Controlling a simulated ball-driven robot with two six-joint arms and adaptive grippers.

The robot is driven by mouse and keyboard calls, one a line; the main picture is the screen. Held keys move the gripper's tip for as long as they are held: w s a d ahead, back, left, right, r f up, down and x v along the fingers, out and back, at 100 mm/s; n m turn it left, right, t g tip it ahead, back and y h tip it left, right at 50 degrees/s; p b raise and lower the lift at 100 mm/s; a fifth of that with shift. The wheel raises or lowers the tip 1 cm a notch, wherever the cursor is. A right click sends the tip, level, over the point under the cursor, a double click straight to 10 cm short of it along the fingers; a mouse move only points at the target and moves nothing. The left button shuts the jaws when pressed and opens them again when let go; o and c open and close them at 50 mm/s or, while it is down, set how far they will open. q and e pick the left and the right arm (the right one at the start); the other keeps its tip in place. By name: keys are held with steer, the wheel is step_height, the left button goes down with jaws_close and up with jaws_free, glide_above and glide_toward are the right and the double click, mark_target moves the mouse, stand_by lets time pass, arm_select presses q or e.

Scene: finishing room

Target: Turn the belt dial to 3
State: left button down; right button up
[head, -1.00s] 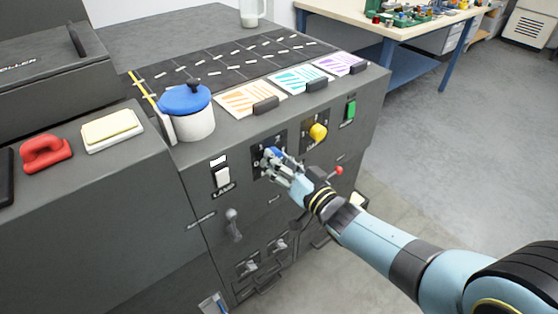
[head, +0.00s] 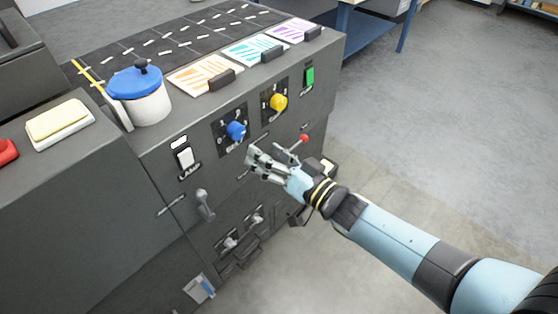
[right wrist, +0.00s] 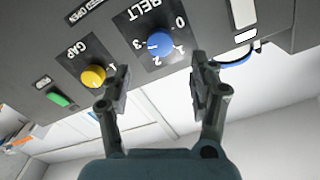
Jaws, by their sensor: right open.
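The belt dial is a blue knob (head: 236,131) on a dark plate on the machine's front. The right wrist view shows the blue knob (right wrist: 159,43) upside down, under the word BELT, with numbers 0 to 3 around it. A small pale mark on the knob appears to point towards the 3. My right gripper (head: 252,160) is open and empty, apart from the dial, lower and slightly right of it in the head view. In the right wrist view its two fingers (right wrist: 160,78) stand apart, with the knob beyond them. My left gripper is not in view.
A yellow GAP knob (head: 278,102) and a green switch (head: 310,76) are right of the dial. A white switch (head: 185,158) is left of it. A red-tipped lever (head: 303,139) is near my gripper. A blue-lidded pot (head: 140,92) stands on top. Open floor lies right.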

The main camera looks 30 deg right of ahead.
steer(key=shift+v, duration=1.8)
